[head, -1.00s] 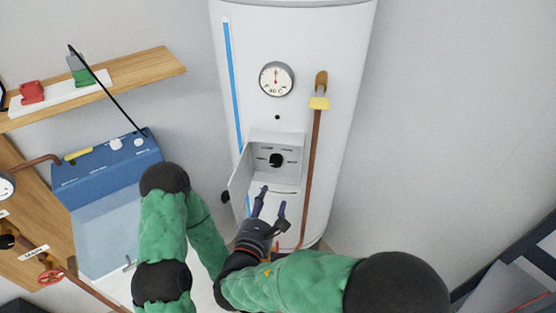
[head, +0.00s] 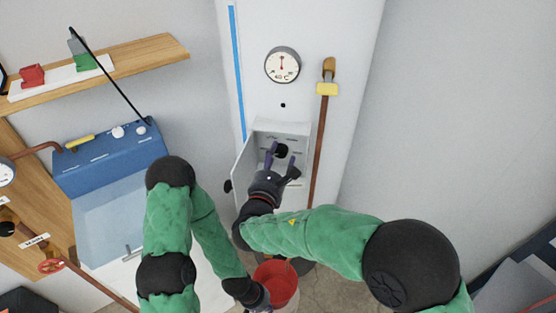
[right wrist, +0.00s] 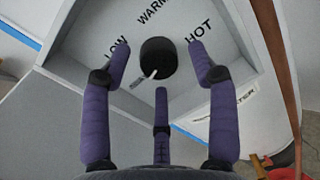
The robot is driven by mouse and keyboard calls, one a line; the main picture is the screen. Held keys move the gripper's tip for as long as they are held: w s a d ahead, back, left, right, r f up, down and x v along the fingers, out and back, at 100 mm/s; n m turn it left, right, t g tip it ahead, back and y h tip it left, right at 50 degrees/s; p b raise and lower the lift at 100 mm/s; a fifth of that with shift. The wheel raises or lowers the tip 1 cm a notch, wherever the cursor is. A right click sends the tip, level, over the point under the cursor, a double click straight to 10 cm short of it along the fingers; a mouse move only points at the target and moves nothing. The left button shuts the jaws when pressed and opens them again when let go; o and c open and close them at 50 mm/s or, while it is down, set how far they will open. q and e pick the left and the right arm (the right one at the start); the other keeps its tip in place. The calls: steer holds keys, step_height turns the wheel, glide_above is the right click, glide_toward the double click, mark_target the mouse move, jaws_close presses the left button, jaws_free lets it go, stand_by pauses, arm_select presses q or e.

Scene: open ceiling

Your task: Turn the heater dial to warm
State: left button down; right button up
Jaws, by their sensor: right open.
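The black heater dial (head: 281,151) sits in the open control box (head: 296,128) on the white heater. In the right wrist view, the dial (right wrist: 158,57) has a white pointer aimed down-left, away from the WARM label above it. A partly covered label ending in OW is at left, HOT at right. My right gripper (head: 282,157) is open in front of the dial. In the wrist view its purple fingers (right wrist: 161,62) stand left, right and below the dial, with gaps visible. My left gripper (head: 259,297) is low, beside a red bucket; its fingers are unclear.
The box's door (head: 244,165) hangs open at left. A copper pipe (head: 318,145) runs down right of the box. The red bucket (head: 277,283) stands below. A blue-topped tank (head: 110,155) and wooden shelf (head: 130,58) are left. Right of the heater is bare wall.

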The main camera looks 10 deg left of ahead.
steer(key=shift+c, duration=0.3)
steer(key=c, duration=1.1)
steer(key=shift+f, duration=0.1)
